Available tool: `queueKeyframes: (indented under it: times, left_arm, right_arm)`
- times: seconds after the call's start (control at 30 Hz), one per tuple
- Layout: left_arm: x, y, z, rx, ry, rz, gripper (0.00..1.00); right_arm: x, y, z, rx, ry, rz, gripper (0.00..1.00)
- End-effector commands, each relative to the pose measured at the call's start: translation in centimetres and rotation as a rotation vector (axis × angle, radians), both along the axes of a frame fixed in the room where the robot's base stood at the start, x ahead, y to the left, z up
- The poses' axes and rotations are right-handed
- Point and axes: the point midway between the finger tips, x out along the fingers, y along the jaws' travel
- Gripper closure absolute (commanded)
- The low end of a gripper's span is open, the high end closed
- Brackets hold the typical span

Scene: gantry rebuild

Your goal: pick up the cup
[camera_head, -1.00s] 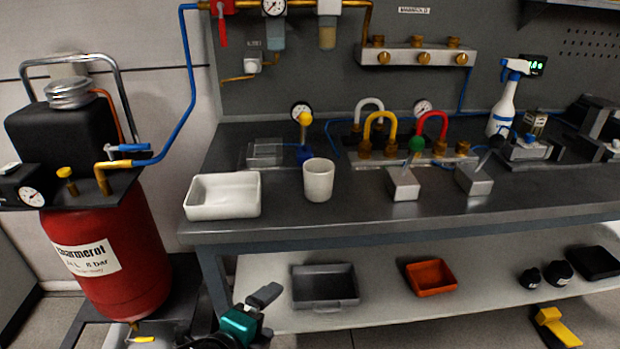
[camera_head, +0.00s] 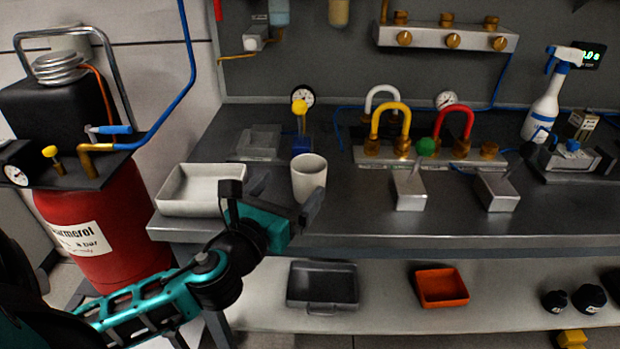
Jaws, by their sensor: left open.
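The white cup (camera_head: 308,176) stands upright on the dark workbench, just right of the white tray. My left gripper (camera_head: 270,196) is in front of the cup, at the front edge of the bench. Its jaws are open, one finger in front of the tray and one in front of the cup's lower right side. The cup does not appear to be held; whether a finger touches it I cannot tell. The gripper's right finger hides a little of the cup's base. My right gripper is not in view.
The white tray (camera_head: 176,208) lies left of the cup. Behind are a yellow-knobbed valve (camera_head: 299,108) and coloured hoses (camera_head: 391,116). Two metal boxes, the nearer one (camera_head: 409,192), stand to the right. A red tank (camera_head: 118,225) is at the left. Bins, one orange (camera_head: 441,287), lie on the lower shelf.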

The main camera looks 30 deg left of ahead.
Motion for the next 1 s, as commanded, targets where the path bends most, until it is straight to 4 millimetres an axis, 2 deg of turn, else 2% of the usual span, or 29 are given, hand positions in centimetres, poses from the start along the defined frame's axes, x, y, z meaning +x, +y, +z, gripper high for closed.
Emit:
queueKeyframes:
  times: [0.2,0.47,0.8,1.0]
  left_arm:
    - [3.0,0.4,0.1,-0.001,-0.002,0.001,0.01]
    - [4.3,0.5,0.1,-0.002,0.0,0.0,0.01]
    - [8.2,0.5,0.5,-0.001,-0.001,0.0,0.01]
    - [9.1,0.7,0.4,-0.002,0.002,0.0,0.01]
  right_arm:
    - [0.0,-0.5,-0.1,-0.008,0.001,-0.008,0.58]
    - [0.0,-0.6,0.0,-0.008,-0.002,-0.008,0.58]
    - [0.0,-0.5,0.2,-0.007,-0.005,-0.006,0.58]
    - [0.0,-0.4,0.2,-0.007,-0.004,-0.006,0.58]
